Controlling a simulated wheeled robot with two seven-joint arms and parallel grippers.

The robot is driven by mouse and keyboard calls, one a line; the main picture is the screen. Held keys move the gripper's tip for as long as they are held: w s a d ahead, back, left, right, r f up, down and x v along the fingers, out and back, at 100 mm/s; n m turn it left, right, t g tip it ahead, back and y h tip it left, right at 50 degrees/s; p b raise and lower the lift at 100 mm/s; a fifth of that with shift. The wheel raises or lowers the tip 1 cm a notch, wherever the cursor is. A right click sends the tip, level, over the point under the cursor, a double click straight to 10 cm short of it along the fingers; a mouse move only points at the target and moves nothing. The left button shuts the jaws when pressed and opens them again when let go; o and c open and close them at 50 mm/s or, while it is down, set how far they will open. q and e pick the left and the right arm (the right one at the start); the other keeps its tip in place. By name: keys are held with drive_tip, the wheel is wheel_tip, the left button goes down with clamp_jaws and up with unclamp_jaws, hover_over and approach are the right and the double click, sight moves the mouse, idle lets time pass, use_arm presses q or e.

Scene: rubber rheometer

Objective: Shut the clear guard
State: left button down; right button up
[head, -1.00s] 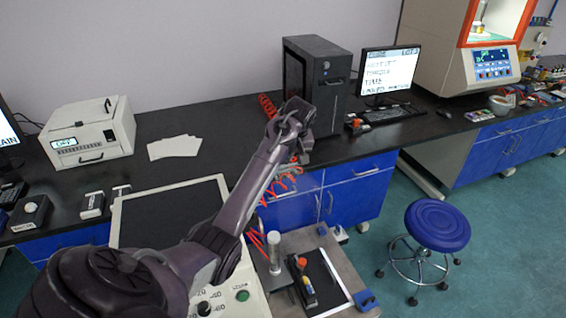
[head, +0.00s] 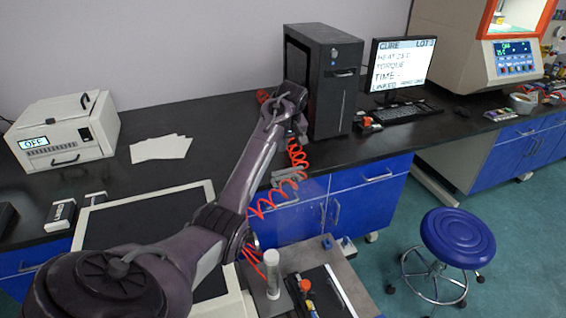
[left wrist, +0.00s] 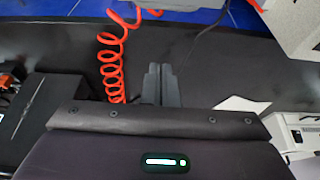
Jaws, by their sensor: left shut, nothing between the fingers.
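I cannot make out a clear guard for certain. A cream machine (head: 462,52) with an orange-framed opening (head: 545,22) and a lit control panel stands at the upper right, cut by the frame edge. I cannot tell whether a clear pane covers the opening. My left gripper (head: 301,128) is near the black computer tower's left side, well left of that machine. In the left wrist view its two grey fingers (left wrist: 159,82) are together and empty. My right gripper is not in view.
The black computer tower (head: 325,80) and monitor (head: 404,66) stand on the black bench. A red coiled hose (head: 264,203) hangs beside my left arm; it also shows in the left wrist view (left wrist: 110,70). A blue stool (head: 457,236) stands on the floor at right.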

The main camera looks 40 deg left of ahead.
use_arm(q)
drive_tip(key=p+x, duration=0.1)
drive_tip(key=x, duration=0.8)
drive_tip(key=s+d+p, duration=0.2)
drive_tip(key=d+p, duration=0.1)
drive_tip(key=shift+s+d, duration=0.1)
drive_tip(key=shift+d, duration=0.2)
